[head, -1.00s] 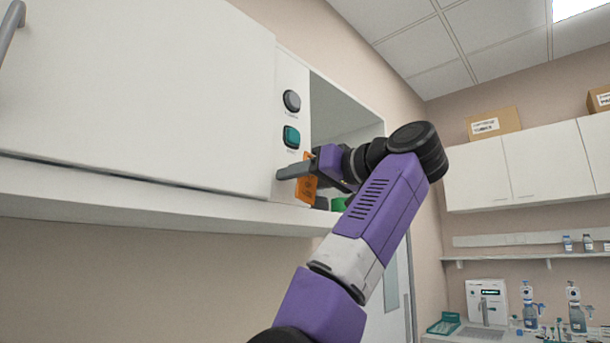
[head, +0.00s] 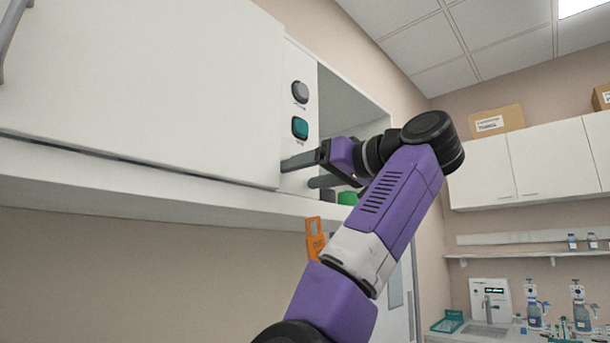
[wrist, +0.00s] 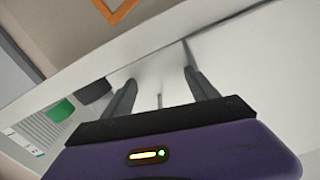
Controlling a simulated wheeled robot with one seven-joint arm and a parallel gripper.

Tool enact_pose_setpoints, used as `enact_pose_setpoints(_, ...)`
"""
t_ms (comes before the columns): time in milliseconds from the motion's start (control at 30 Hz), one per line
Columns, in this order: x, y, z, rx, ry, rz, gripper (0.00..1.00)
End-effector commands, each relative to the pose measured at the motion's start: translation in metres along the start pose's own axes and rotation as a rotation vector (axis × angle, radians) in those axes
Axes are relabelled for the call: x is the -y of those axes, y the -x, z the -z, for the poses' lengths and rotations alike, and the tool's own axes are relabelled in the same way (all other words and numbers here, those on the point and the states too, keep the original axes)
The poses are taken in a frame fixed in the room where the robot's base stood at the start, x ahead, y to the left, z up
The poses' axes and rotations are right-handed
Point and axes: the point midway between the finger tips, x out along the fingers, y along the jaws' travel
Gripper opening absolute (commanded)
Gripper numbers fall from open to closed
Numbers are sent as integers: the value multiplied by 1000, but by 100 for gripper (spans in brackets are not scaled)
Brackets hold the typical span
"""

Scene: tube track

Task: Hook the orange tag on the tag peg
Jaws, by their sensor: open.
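The orange tag (head: 315,240) is below the cabinet's bottom edge in the head view, apart from my gripper and in front of the wall, with no support visible. An orange edge of it shows at the top of the wrist view (wrist: 118,10). My gripper (head: 298,174) is open and empty at the white panel below the two buttons; it also shows in the wrist view (wrist: 160,77). A thin grey pin (wrist: 160,101) shows between the fingers; I cannot tell if it is the tag peg. No peg is clear in the head view.
A grey button (head: 300,92) and a teal button (head: 300,128) sit above my gripper. A green object (head: 347,198) stands in the open bay to the right. The white cabinet door (head: 140,90) is shut at left.

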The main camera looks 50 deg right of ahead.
Motion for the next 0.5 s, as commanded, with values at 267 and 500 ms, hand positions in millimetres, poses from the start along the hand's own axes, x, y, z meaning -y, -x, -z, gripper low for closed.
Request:
enact_pose_setpoints(267,-3,47,-1,-15,2,-3,70)
enact_pose_setpoints(500,-3,60,2,-21,2,-4,70)
